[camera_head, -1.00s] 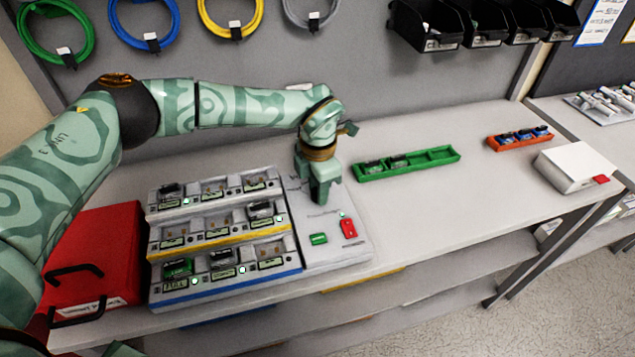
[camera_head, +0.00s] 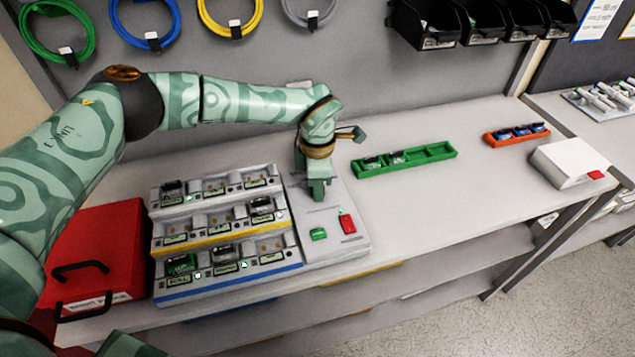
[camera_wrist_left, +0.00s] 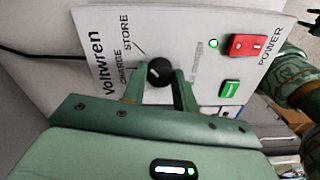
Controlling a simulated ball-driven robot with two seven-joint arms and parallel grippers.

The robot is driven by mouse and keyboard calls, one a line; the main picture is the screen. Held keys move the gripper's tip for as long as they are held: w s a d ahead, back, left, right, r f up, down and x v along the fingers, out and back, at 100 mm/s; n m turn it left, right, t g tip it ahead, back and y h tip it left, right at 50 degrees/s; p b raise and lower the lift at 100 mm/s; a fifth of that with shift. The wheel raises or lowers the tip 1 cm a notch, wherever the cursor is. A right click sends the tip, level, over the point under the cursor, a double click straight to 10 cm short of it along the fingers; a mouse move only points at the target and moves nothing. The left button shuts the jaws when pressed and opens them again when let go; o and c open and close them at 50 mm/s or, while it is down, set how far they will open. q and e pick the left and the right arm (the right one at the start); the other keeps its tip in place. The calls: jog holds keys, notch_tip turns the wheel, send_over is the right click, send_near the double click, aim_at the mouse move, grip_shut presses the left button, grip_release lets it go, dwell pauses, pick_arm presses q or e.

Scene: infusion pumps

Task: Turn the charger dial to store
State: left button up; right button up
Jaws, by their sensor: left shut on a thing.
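The charger (camera_head: 330,232) stands on the bench, its control panel to the right of its rows of battery bays. My left gripper (camera_head: 318,196) points down onto the back of this panel and hides the dial in the head view. In the left wrist view the black dial (camera_wrist_left: 158,72) sits between the two fingers of my left gripper (camera_wrist_left: 158,88), which is shut on it. The printed words CHARGE and STORE (camera_wrist_left: 125,32) show beside the dial; its small pale mark is too small to read surely. My right gripper is not in view.
On the panel are a red power switch (camera_head: 347,223) and a green button (camera_head: 318,234), close to my left gripper. A green tray (camera_head: 430,153), an orange tray (camera_head: 492,139) and a white box (camera_head: 572,165) stand to the right. A red case (camera_head: 100,240) is at left.

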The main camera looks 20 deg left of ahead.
pick_arm(q)
jog(key=shift+r, duration=0.1)
jog(key=o, duration=1)
jog(key=shift+c, duration=0.2)
notch_tip(320, 180, up, 16)
jog(key=p, duration=0.1)
jog(key=shift+r+p, duration=0.15)
jog(key=shift+p, duration=0.2)
